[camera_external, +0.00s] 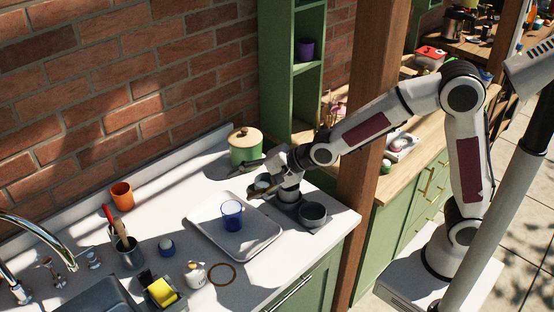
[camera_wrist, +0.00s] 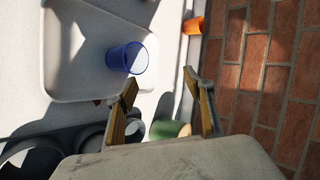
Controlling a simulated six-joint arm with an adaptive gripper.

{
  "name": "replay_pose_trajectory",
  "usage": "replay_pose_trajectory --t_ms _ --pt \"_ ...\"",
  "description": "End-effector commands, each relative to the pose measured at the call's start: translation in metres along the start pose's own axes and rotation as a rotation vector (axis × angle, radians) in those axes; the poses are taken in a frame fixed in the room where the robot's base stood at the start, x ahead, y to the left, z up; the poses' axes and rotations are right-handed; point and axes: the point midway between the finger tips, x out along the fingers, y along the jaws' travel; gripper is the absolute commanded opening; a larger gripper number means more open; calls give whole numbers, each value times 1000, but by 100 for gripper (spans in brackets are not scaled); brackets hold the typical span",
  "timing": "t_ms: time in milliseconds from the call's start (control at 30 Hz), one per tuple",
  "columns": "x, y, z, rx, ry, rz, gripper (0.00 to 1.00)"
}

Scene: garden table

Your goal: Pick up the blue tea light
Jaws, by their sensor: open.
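A dark holder with cups (camera_external: 312,214) is below my wrist. A green pot with wooden lid (camera_external: 245,147) stands behind. An orange cup (camera_external: 121,194), utensil pot (camera_external: 128,255), small white pot (camera_external: 194,273), ring (camera_external: 222,275) and yellow sponge (camera_external: 162,292) are further left, near the sink.

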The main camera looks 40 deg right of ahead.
Motion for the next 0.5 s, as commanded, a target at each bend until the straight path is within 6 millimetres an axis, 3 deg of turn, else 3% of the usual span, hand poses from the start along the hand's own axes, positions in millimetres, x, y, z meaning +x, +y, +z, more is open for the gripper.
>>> replay_pose_trajectory --t_ms 200,500 --pt "25 -23 23 250 -33 -75 52" --pt "64 -35 59 601 -98 -135 52"
